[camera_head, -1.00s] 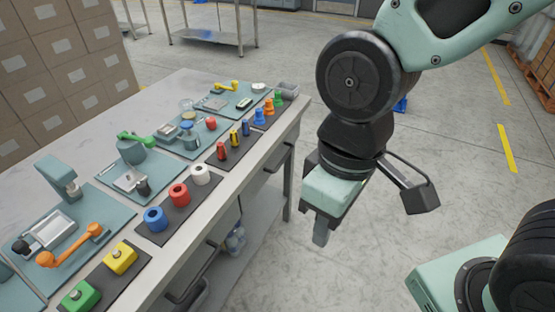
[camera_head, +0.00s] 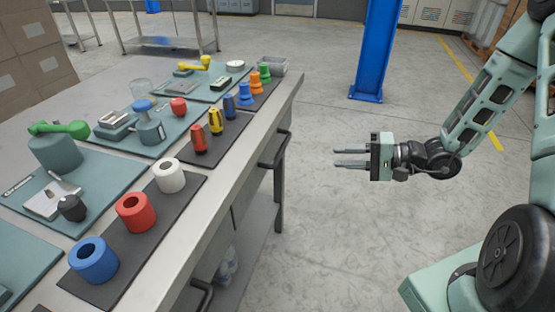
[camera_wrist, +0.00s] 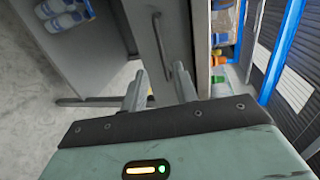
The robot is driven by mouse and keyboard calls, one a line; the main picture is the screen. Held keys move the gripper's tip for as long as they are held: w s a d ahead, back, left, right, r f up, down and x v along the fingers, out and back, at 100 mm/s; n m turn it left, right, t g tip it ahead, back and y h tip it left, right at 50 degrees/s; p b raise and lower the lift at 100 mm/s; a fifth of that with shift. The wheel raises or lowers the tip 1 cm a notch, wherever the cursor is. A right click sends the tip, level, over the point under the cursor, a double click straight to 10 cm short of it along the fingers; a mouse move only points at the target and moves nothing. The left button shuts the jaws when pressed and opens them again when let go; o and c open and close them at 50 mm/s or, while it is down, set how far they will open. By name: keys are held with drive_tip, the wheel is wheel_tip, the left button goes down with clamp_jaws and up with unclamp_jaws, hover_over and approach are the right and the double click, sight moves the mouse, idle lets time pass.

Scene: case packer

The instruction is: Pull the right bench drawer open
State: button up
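The bench (camera_head: 225,185) has two dark bar handles on its front side. The far handle (camera_head: 275,150) is on the right drawer, whose front looks flush and closed; the near handle (camera_head: 203,297) is at the bottom of the head view. My gripper (camera_head: 335,158) is level, right of the far handle, its two fingers pointing at the bench with clear floor between. In the wrist view my gripper (camera_wrist: 160,72) has its fingers apart with nothing between them. One dark handle (camera_wrist: 160,38) shows just beyond the fingertips there, on a grey front, not touched.
Blue, red and white rings, small coloured parts and teal trays (camera_head: 20,255) stand on the benchtop. Bottles (camera_wrist: 62,12) sit on the shelf below. A blue post (camera_head: 378,45) stands behind. The floor between gripper and bench is clear.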

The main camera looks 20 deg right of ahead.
approach(280, 152)
drive_tip(key=x, duration=1)
drive_tip(key=shift+f, duration=0.35)
clamp_jaws()
